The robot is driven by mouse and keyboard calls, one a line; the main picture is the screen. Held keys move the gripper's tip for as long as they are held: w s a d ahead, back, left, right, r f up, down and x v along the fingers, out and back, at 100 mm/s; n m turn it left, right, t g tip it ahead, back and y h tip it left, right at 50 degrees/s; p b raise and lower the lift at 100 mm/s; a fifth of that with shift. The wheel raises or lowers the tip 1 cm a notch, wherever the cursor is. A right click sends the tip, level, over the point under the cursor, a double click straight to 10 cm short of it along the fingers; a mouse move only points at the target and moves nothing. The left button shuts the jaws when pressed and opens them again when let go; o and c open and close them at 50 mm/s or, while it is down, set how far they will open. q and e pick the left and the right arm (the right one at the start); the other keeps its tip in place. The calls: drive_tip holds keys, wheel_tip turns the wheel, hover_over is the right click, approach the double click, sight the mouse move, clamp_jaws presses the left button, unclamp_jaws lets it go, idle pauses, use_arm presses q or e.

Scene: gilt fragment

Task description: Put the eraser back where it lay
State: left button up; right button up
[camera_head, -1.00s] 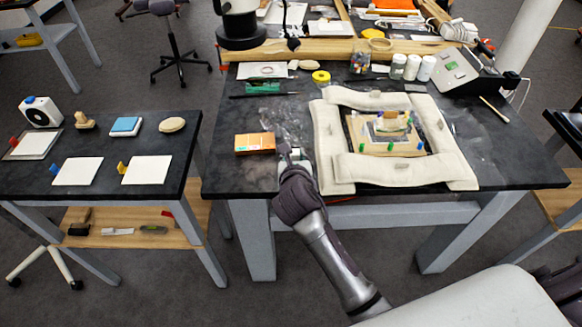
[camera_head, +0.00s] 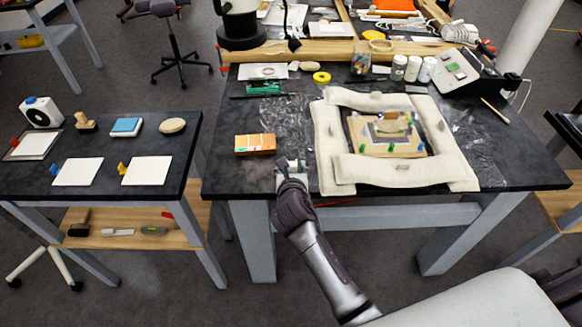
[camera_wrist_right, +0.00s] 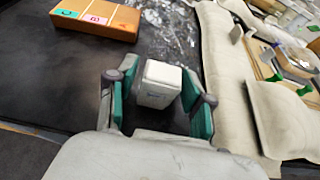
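A small white block, which looks like the eraser (camera_wrist_right: 160,84), stands on the dark tabletop in the right wrist view. My right gripper (camera_wrist_right: 158,104) is open, with one teal-padded finger on each side of the block. A gap shows between the block and the left finger; the right finger is close, and I cannot tell if it touches. In the head view my right gripper (camera_head: 290,166) is low over the table's front edge, left of the pale padded frame. The block cannot be made out clearly there. My left gripper is not in view.
An orange box (camera_head: 255,144) with coloured labels lies left of my right gripper. Pale padded rolls (camera_head: 400,174) surround a framed piece (camera_head: 388,133) on the right. Clear film (camera_head: 287,115) lies behind the gripper. A side table (camera_head: 100,192) with white cards stands at left.

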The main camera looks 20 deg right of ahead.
drive_tip(key=shift+r, duration=0.2)
drive_tip(key=v, duration=1.2)
drive_tip(key=shift+f, duration=0.1)
drive_tip(key=s+f+m+g+y, duration=0.25)
drive_tip(key=s+f+m, duration=0.3)
drive_tip(key=f, duration=1.05)
drive_tip(key=s+f+m+g+y, duration=0.1)
drive_tip(key=s+f+m+g, duration=0.4)
drive_tip(key=f, duration=1.2)
drive_tip(key=s+d+f+m+g, duration=0.1)
drive_tip(key=s+d+f+m, duration=0.2)
drive_tip(key=s+f+m, duration=0.3)
drive_tip(key=s+d+f+m+g, duration=0.2)
drive_tip(key=s+f+m, duration=0.4)
drive_tip(key=s, duration=0.8)
drive_tip(key=s+d+f+m+g, duration=0.1)
drive_tip(key=s+d+f+m, duration=0.3)
drive_tip(key=s+m, duration=0.4)
drive_tip(key=shift+s+d+f, duration=0.25)
drive_tip(key=shift+s+f, duration=0.65)
